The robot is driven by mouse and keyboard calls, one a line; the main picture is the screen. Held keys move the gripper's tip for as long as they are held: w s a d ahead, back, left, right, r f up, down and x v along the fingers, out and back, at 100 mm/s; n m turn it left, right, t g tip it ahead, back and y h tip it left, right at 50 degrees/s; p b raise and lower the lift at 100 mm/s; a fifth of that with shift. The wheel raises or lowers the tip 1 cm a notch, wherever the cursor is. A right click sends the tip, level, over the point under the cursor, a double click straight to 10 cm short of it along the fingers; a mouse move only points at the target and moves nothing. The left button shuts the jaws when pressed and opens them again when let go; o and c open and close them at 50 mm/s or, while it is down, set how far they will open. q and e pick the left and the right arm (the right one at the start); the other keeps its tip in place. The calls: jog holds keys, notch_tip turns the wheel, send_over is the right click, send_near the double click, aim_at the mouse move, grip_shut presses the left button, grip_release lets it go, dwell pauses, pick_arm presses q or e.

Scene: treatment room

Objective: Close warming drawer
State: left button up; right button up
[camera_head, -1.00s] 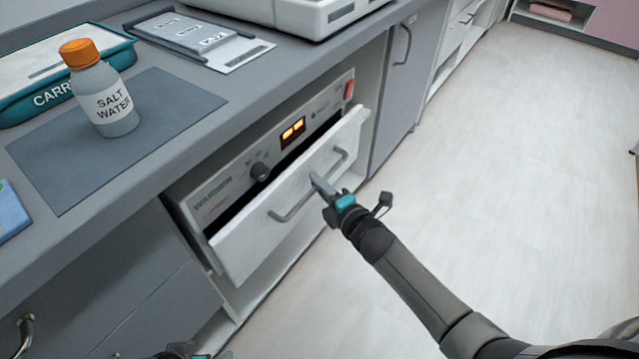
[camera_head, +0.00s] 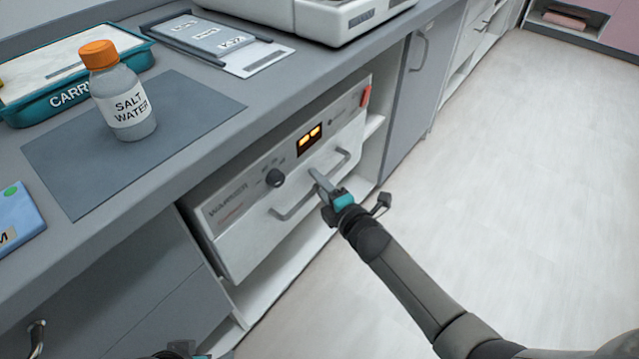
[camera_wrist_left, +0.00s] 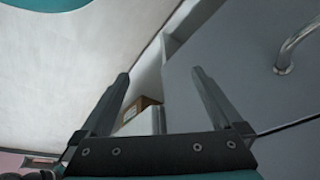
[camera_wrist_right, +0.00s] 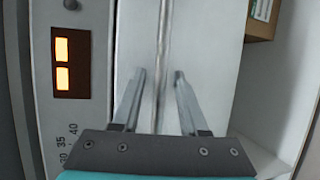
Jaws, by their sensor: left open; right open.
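The warming drawer (camera_head: 262,232) is a white front with a bar handle (camera_head: 336,160), set in the warmer (camera_head: 230,192) under the counter. Its front now sits close against the control panel, with no dark gap visible between them. My right gripper (camera_head: 318,178) is at the middle of the drawer front, by the handle. In the right wrist view its open fingers (camera_wrist_right: 158,78) straddle the handle bar (camera_wrist_right: 161,60), with space on both sides. My left gripper (camera_wrist_left: 158,80) is open and empty, low beside grey cabinet fronts; only a bit of it shows at the head view's bottom edge.
On the counter stand a salt water bottle (camera_head: 122,98) on a dark mat (camera_head: 190,115), a teal carry tray (camera_head: 30,108) and a white device (camera_head: 310,20). An open shelf (camera_head: 285,262) lies below the warmer. The floor at right is clear.

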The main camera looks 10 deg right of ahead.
jog(key=shift+r, duration=0.15)
jog(key=shift+s, duration=0.15)
pick_arm(q)
jog(key=s+f+p, duration=0.2)
jog(key=f, duration=0.3)
jog(key=s+a+f+g+p, duration=0.1)
jog(key=s+f+p, duration=0.1)
jog(key=f, duration=0.4)
jog(key=shift+s+a+g+p, duration=0.25)
jog(key=shift+s+g+p, duration=0.05)
jog(key=shift+p, duration=0.5)
pick_arm(e)
jog(key=v, duration=1.5)
jog(key=shift+f, duration=0.25)
jog(key=shift+d, duration=0.1)
